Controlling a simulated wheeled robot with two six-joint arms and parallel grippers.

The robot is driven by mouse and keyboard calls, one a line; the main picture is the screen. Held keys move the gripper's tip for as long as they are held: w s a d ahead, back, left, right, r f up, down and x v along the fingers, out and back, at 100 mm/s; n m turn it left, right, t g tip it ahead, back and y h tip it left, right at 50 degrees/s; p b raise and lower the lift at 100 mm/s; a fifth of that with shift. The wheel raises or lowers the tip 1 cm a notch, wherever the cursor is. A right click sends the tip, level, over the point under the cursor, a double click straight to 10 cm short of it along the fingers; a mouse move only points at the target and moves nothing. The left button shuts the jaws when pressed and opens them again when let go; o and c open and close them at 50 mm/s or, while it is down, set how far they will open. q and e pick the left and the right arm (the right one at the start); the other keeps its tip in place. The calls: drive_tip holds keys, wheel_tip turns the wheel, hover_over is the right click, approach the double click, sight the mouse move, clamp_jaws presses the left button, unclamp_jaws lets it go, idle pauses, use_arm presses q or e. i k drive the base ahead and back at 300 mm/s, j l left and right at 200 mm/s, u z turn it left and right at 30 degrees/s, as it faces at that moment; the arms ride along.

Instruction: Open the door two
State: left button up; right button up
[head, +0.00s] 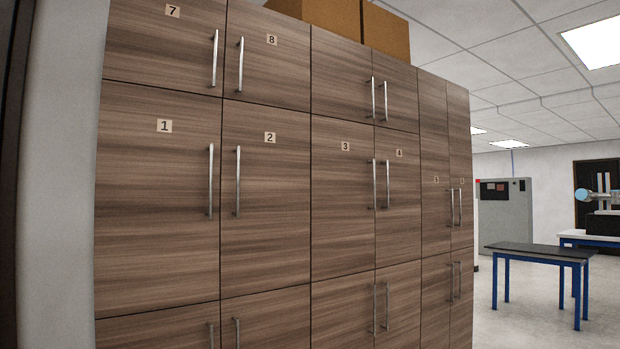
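Door two (268,215) is a brown wood-grain cabinet door with a small "2" label (270,137) near its top. It sits flush with the doors around it and looks shut. Its long vertical silver handle (238,181) is near its left edge. Door one (158,215), with its handle (210,181) at its right edge, adjoins it on the left. Door three (342,215) adjoins it on the right. Neither of my grippers shows in the head view.
Door 8 (275,65) is above door two, and a lower door (270,322) is below it. Brown boxes (335,15) stand on the cabinet. A blue-legged table (538,250) and a grey cabinet (505,220) stand at the right, with open floor around the table.

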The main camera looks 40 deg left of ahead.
sight(265, 169)
drive_tip(key=i+u, duration=0.4)
drive_tip(key=i, duration=0.15)
drive_tip(key=i+l+u, duration=0.15)
drive_tip(key=i+u, duration=0.25)
drive_tip(key=i+l+u, duration=0.45)
drive_tip(key=i, duration=0.15)
drive_tip(key=i+j, duration=0.05)
drive_tip(key=j, duration=0.05)
